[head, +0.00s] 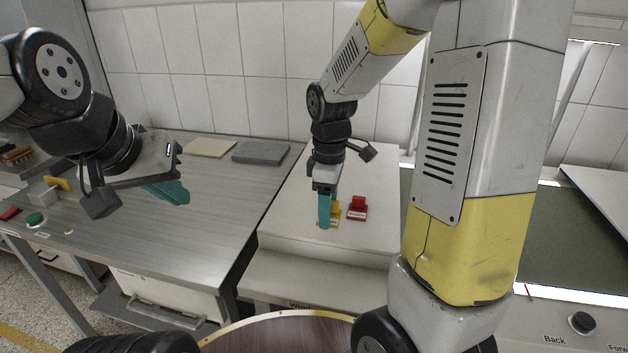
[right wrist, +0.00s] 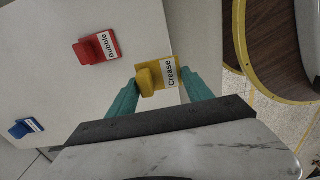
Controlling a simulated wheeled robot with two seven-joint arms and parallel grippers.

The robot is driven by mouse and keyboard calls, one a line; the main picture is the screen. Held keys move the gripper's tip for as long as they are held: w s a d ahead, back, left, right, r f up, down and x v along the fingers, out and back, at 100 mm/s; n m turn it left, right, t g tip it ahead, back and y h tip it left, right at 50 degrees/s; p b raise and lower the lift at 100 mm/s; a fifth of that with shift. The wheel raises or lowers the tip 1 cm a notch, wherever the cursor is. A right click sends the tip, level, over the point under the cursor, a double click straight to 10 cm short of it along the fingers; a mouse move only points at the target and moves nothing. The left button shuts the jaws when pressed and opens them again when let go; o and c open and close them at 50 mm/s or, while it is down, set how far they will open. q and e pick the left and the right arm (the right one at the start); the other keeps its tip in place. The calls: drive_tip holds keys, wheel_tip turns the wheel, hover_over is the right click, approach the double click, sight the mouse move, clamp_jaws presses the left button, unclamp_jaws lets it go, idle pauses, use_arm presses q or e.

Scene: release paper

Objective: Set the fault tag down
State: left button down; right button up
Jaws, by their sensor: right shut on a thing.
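The yellow fault tag (head: 335,213) is at the white cabinet top (head: 290,215). In the right wrist view the tag (right wrist: 152,76) has a raised grip block and a white label reading "Crease". My right gripper (head: 325,222) points down and is shut on it; its teal fingers (right wrist: 160,95) stand on either side of the tag. I cannot tell whether the tag touches the surface. A red tag (head: 357,208), labelled "Bubble" in the right wrist view (right wrist: 97,47), sits beside it. My left gripper (head: 170,191) hangs over the metal table; its finger gap is unclear.
A blue tag (right wrist: 26,128) lies further along the white surface. The metal table (head: 190,225) carries a grey slab (head: 261,153) and a beige slab (head: 210,148) at the back. A round wooden table (head: 280,335) is in front. A green button (head: 35,218) is at far left.

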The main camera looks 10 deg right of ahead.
hover_over(315, 206)
drive_tip(key=shift+f, duration=2.3)
drive_tip(key=o, duration=1.3)
drive_tip(key=shift+f, duration=0.15)
drive_tip(key=shift+o, duration=0.2)
